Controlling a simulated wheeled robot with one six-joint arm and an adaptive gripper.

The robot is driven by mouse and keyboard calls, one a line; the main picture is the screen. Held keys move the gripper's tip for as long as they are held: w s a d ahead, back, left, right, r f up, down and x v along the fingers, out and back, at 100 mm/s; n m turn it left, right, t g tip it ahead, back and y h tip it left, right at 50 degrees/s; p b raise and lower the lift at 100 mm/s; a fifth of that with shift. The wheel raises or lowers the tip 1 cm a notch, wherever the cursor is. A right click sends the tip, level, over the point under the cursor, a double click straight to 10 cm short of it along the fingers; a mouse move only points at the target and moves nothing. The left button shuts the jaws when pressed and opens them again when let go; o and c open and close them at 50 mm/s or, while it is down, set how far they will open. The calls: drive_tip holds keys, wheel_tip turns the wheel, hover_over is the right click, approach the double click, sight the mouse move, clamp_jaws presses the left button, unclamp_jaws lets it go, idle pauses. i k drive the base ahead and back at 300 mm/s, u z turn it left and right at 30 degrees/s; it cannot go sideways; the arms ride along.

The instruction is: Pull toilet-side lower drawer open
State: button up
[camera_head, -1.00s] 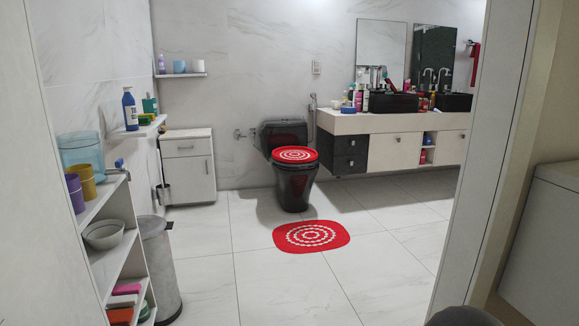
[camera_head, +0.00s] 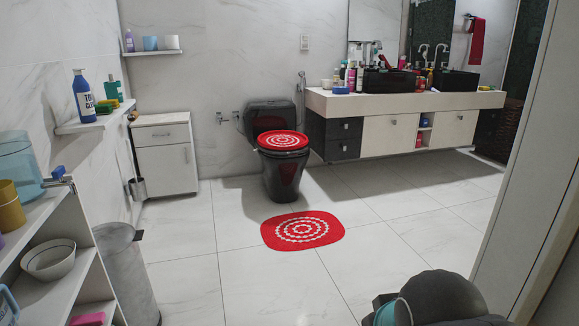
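The vanity (camera_head: 405,102) stands along the back wall, to the right of the black toilet (camera_head: 283,178). At its toilet-side end are two dark drawers, one above the other. The lower drawer (camera_head: 335,150) looks shut, flush with the front, with a small pale knob. The upper drawer (camera_head: 335,128) is also shut. Part of my own arm, dark and rounded, shows at the bottom right, far from the drawers. My gripper's fingers are not in view.
A red mat (camera_head: 302,231) lies on the floor before the toilet. A shelf unit (camera_head: 45,255) and a grey bin (camera_head: 127,275) stand on the left, a white cabinet (camera_head: 166,160) behind them. A door frame (camera_head: 535,165) is close on the right. The middle floor is clear.

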sight(350, 148)
drive_tip(key=z, duration=0.3)
drive_tip(key=i, duration=1.95)
drive_tip(key=z, duration=0.4)
drive_tip(key=i, duration=2.4)
drive_tip(key=z, duration=0.05)
